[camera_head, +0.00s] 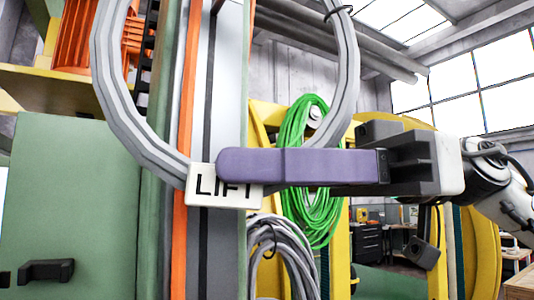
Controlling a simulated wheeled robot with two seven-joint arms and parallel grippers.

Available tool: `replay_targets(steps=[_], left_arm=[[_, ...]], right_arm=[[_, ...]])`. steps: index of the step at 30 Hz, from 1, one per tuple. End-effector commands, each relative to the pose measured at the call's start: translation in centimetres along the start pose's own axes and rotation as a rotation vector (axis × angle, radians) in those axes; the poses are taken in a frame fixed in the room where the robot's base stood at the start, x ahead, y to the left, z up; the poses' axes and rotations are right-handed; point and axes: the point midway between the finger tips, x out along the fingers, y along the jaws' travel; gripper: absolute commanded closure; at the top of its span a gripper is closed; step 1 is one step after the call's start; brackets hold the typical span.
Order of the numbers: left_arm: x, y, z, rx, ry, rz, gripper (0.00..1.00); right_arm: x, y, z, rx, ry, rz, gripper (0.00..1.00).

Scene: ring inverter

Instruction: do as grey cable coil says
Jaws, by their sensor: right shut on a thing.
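A large grey cable coil (346,95) stands upright close in front of me, its top cut off by the picture's upper edge. A white tag with black letters reading "LIFT" (225,197) is at its bottom. My right gripper (228,165) comes in from the right with purple fingers. It is shut on the bottom of the coil and covers part of the coil and the tag's upper edge. My left gripper is out of view.
A green cable coil (310,150) hangs behind on a yellow frame. Another grey cable bundle (290,245) hangs below it on a hook. A green cabinet with a black handle (45,271) is at left, beside a tall column with an orange stripe (183,220).

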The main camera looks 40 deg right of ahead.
Motion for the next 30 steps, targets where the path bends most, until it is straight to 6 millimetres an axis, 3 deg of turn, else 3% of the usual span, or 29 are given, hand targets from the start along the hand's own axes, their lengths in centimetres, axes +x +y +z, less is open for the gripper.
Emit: replay_targets(steps=[15,30], left_arm=[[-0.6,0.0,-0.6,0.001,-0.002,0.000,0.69],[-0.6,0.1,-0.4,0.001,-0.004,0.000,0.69]], right_arm=[[0.6,2.4,0.2,0.000,0.006,0.003,1.00],[0.7,2.9,0.6,0.000,0.005,0.002,1.00]])
